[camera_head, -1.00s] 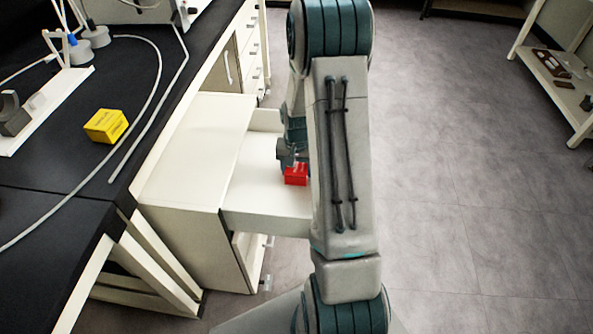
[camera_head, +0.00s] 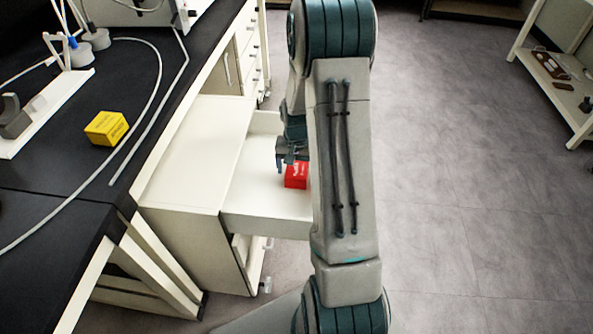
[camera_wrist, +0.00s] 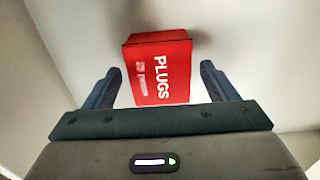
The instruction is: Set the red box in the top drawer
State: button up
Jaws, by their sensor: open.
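The red box (camera_head: 296,176) sits inside the open top drawer (camera_head: 264,196), on its white floor. My arm hides part of the drawer's right side. In the wrist view the red box (camera_wrist: 160,66), marked "PLUGS", lies between and beyond my two spread fingers, with a gap on each side. My gripper (camera_wrist: 162,84) is open and holds nothing. In the head view my gripper (camera_head: 284,162) is just above and beside the box, partly hidden by my arm.
A yellow box (camera_head: 106,127) and a pale hose (camera_head: 150,95) lie on the bench top. Open grey floor (camera_head: 460,200) spreads to the right, with a shelf (camera_head: 560,85) at the far right.

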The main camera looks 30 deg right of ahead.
aim_at(296, 170)
notch_tip(296, 170, up, 10)
jog(key=p, duration=0.2)
jog(key=s+a+r+n+t, duration=0.1)
jog(key=s+a+r+n, duration=0.2)
jog(key=s+a+r, duration=0.3)
jog(key=s+a+r+n, duration=0.3)
jog(key=s+a+r, duration=0.3)
jog(key=s, duration=0.7)
jog(key=shift+a+r+n+t, duration=0.3)
jog(key=shift+a+r+t, duration=0.1)
jog(key=shift+a, duration=0.35)
jog(key=shift+w, duration=0.1)
